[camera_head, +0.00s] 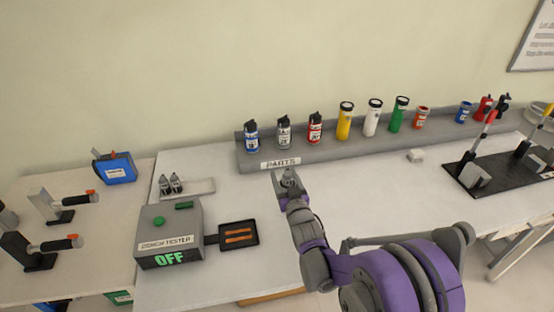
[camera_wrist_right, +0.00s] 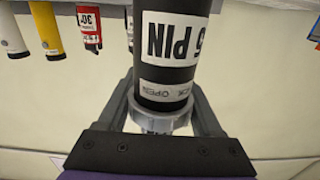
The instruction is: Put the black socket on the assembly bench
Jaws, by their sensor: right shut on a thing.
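My right gripper (camera_head: 287,180) is over the white bench (camera_head: 330,195), in front of the parts ledge. In the right wrist view the gripper (camera_wrist_right: 165,105) is shut on the black socket (camera_wrist_right: 175,60), a black cylinder with a silver collar and a white label ending in "5 PIN". One finger is on each side of it. In the head view the socket is small and mostly hidden by the gripper, so I cannot tell whether it touches the bench. My left gripper is not in view.
A grey ledge marked PARTS (camera_head: 282,163) holds several coloured cylinders along the back. A grey tester box (camera_head: 170,222) reading OFF and a dark tray (camera_head: 239,234) stand left of my arm. A black mat (camera_head: 505,175) with clamps lies right. Bench between is mostly clear.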

